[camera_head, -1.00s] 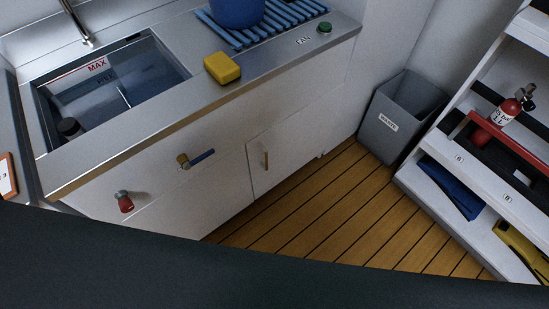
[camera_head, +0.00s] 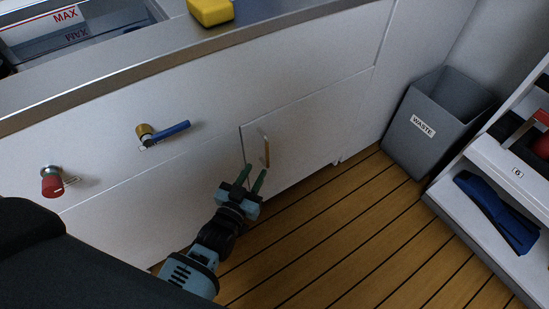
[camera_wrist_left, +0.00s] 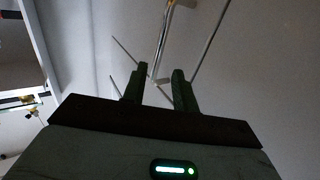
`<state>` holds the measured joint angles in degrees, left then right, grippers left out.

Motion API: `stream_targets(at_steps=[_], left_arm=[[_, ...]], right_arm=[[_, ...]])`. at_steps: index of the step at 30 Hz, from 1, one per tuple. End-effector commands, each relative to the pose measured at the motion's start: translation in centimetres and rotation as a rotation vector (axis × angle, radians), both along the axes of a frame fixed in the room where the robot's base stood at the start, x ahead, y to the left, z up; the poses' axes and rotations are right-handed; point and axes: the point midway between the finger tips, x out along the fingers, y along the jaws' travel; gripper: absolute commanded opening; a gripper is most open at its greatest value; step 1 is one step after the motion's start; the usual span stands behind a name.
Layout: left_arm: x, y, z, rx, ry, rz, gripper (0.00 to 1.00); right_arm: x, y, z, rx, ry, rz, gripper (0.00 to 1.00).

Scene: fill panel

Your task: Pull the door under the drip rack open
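The white door (camera_head: 315,135) sits in the counter front and looks shut, flush with the panel. In the left wrist view the handle (camera_wrist_left: 163,42) stands ahead of the open fingers (camera_wrist_left: 158,82), roughly in line with the gap. I cannot tell the exact distance from the fingertips to it. The drip rack is outside the current views. My right gripper is not in view.
A blue-levered valve (camera_head: 165,133) and a red knob (camera_head: 52,182) stick out of the panel left of the door. A grey waste bin (camera_head: 430,125) stands at the right, beside a white shelf (camera_head: 480,215). The wooden floor (camera_head: 340,225) before the door is clear.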

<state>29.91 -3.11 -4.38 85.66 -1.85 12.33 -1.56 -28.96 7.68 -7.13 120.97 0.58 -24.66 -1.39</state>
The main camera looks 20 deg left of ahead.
Motion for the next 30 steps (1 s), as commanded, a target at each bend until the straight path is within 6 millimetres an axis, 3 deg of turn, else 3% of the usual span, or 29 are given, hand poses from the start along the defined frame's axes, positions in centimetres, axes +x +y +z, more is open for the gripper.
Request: stream_targets(at_steps=[11, 24, 30], left_arm=[[1.3, -0.1, 0.0, -0.002, -0.020, 0.002, 0.29], [7.2, -0.5, -0.2, -0.003, -0.018, 0.002, 0.29], [8.4, -0.6, -0.1, -0.002, -0.017, 0.002, 0.29]], right_arm=[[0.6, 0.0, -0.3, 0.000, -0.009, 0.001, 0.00], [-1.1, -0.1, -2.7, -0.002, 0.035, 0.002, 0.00], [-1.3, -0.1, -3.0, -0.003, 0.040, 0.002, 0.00]])
